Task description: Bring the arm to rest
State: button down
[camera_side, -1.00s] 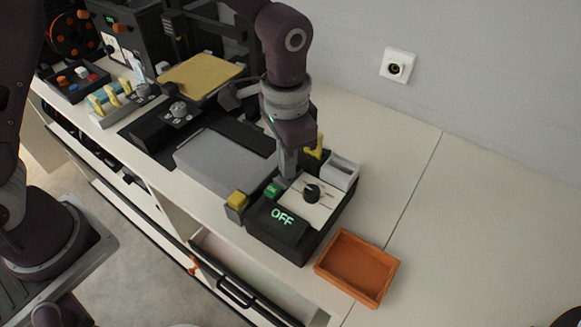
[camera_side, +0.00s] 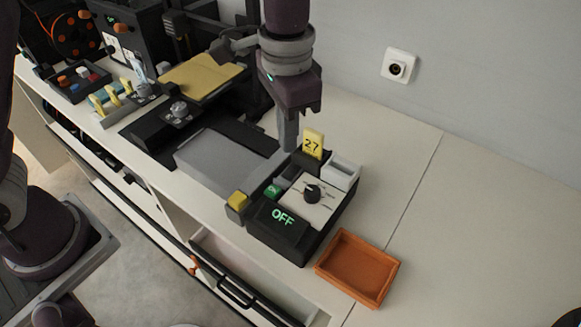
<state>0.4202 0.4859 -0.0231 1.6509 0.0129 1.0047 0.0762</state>
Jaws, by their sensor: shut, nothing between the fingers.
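My gripper (camera_side: 288,146) points down and is shut with nothing in it. It hangs just behind and above the black device (camera_side: 297,250), whose display reads OFF. The device has a black knob (camera_side: 312,193) on a light panel and a green button (camera_side: 272,191). A yellow tag marked 27 (camera_side: 313,143) stands behind the device, to the right of my fingertips. I cannot tell whether the fingertips touch anything below them.
An orange tray (camera_side: 358,268) lies empty right of the device. A small white box (camera_side: 341,172) adjoins the device. A grey flat plate (camera_side: 224,160) and a yellow plate (camera_side: 201,75) lie to the left. The counter at right is clear. An open drawer (camera_side: 240,270) is below.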

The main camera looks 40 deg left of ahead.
jog(key=s+a+r+n+t, duration=0.3)
jog(key=s+a+r, duration=0.6)
jog(key=a+r, duration=0.2)
jog(key=s+a+n+t, duration=0.1)
jog(key=s+a, duration=0.1)
jog(key=s, duration=0.3)
jog(key=s+a+f+n+t, duration=0.1)
jog(key=s+a+n, duration=0.1)
jog(key=s, duration=0.3)
jog(key=shift+s+a+t, duration=0.3)
jog(key=shift+s+a, duration=0.05)
jog(key=shift+a, duration=0.4)
